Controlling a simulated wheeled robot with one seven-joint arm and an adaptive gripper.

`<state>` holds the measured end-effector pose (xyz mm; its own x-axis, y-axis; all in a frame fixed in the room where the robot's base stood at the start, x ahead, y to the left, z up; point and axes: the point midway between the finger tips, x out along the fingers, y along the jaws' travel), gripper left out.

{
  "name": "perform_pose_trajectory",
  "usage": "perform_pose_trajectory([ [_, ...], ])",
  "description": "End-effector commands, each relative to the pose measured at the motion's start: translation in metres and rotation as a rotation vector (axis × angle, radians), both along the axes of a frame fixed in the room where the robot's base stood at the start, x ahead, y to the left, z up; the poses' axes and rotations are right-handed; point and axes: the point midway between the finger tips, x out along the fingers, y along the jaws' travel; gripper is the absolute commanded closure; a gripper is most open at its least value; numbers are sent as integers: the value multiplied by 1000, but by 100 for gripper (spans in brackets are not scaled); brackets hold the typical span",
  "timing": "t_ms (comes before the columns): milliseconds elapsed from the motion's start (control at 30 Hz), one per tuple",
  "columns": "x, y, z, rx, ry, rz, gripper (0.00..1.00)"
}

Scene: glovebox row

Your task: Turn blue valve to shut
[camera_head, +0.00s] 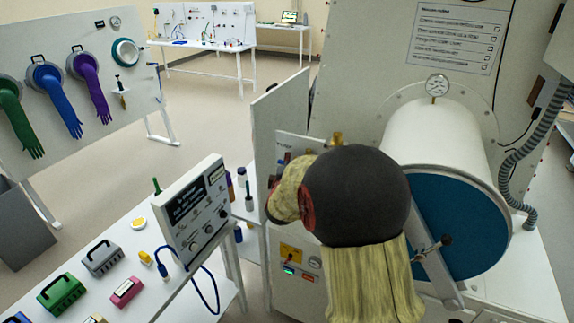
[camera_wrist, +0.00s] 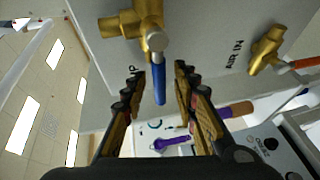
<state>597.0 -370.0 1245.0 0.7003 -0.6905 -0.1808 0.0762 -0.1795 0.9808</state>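The blue valve has a brass body (camera_wrist: 140,25) and a blue lever (camera_wrist: 158,84) in the wrist view. The lever points down in that picture, away from the brass body, on a grey panel. My gripper (camera_wrist: 158,76) is open, with one finger on each side of the blue lever. Gaps show between the lever and both fingers, so I see no contact. In the head view my own arm hides the gripper and the blue lever.
A second brass valve (camera_wrist: 267,48) with an orange lever (camera_wrist: 305,62) sits to the right, beside the "AIR IN" label. In the head view, a large white cylinder (camera_head: 437,135) stands right of my arm. A white table (camera_head: 100,250) with colored cases stands at left.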

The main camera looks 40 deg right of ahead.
Motion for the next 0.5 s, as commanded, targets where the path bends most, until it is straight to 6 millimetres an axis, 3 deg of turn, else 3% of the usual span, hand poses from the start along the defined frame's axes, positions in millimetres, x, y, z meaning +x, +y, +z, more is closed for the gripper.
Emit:
perform_pose_trajectory([
  [500, 0, 0, 0, 0, 0, 0, 97],
])
